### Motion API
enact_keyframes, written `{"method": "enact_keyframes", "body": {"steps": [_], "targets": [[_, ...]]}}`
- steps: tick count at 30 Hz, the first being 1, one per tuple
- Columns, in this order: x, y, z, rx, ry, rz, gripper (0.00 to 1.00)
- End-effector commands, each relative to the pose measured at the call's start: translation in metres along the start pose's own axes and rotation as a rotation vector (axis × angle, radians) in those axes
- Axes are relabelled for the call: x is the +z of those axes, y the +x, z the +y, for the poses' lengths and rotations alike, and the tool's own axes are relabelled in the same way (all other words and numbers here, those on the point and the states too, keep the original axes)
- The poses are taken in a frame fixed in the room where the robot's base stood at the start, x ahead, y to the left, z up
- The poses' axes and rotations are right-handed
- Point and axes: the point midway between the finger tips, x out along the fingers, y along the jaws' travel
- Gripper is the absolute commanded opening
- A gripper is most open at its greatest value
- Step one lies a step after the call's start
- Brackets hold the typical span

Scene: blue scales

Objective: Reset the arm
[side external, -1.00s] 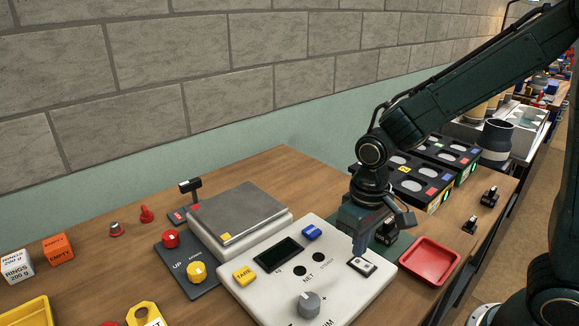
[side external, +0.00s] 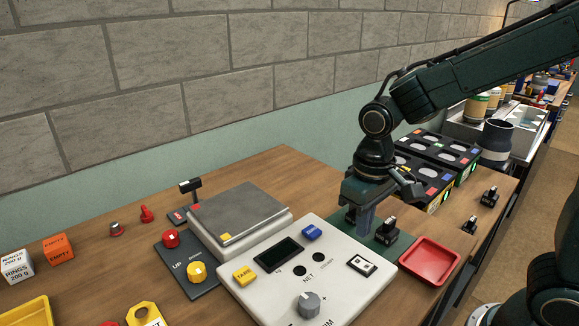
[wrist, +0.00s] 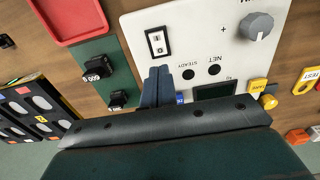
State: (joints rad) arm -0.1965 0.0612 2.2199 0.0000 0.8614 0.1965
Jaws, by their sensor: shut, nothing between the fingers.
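My gripper (side external: 364,221) is shut and empty. It hangs above the area between the white scale console (side external: 345,290) and the green mat (side external: 393,257) in the side view. In the wrist view my gripper (wrist: 157,75) points toward the console's rocker switch (wrist: 157,42), with its fingers together. The rocker switch (side external: 362,265) sits on the console's right part, apart from the fingers in the side view. The console also carries a dark display, a blue button (side external: 312,232), a yellow TARE button (side external: 244,275) and a grey knob (side external: 308,304).
A weighing plate (side external: 240,213) stands behind the console. A red tray (side external: 430,261) lies to the right. Black weights (side external: 387,232) stand on the green mat, close to my gripper. Black boxes with round openings (side external: 425,172) are behind. Orange and white cubes (side external: 58,248) are at the left.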

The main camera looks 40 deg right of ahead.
Motion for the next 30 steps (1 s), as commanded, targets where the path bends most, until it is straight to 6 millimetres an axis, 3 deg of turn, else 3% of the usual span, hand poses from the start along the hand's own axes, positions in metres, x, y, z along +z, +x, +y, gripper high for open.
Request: {"method": "enact_keyframes", "body": {"steps": [14, 20, 30], "targets": [[0.002, -0.006, 0.002, -0.003, 0.001, 0.017, 0.0], [0.013, -0.024, 0.011, -0.012, 0.001, 0.07, 0.0], [0.048, -0.065, 0.032, -0.024, 0.002, 0.219, 0.0]]}}
